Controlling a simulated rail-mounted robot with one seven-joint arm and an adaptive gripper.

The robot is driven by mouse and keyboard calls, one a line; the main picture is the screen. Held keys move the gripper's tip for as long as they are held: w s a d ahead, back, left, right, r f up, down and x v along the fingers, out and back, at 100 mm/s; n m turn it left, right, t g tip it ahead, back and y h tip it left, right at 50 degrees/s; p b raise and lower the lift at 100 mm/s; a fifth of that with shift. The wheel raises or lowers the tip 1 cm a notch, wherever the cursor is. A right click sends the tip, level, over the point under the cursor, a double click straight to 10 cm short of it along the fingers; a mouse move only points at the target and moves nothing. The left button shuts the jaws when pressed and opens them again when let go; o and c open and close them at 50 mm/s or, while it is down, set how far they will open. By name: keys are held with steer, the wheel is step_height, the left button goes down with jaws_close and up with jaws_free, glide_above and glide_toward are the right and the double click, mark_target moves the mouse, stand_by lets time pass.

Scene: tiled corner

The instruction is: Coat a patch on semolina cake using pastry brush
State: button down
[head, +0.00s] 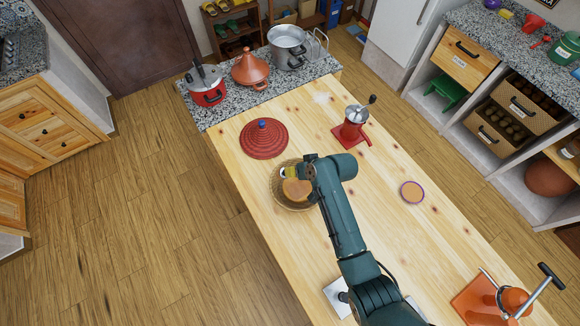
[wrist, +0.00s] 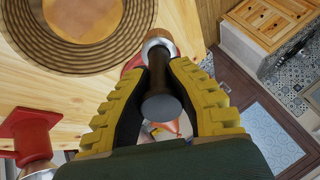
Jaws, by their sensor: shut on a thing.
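The semolina cake (head: 297,190) is round and tan and sits in a shallow woven basket (head: 276,197) on the wooden counter. In the wrist view, the cake (wrist: 82,14) and the ringed basket rim (wrist: 100,66) are at the upper left, cut off by the frame. My gripper (head: 290,173) is over the far side of the basket in the head view. In the wrist view, my gripper's yellow fingers (wrist: 160,100) are shut on the dark handle of the pastry brush (wrist: 160,75). Its metal collar and brownish tip point away from me, beside the basket in that picture.
A red conical lid (head: 264,139) lies behind the basket. A pot (head: 288,46), tagine (head: 250,68) and red cooker (head: 206,85) stand at the back. The counter right of the basket is mostly clear.

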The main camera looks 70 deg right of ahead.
step_height(320, 180, down, 3)
steer(key=shift+f+b, duration=0.1)
steer(key=shift+b, duration=0.9)
steer(key=shift+w+r, duration=0.1)
steer(key=shift+r, duration=0.25)
steer(key=shift+b, duration=0.3)
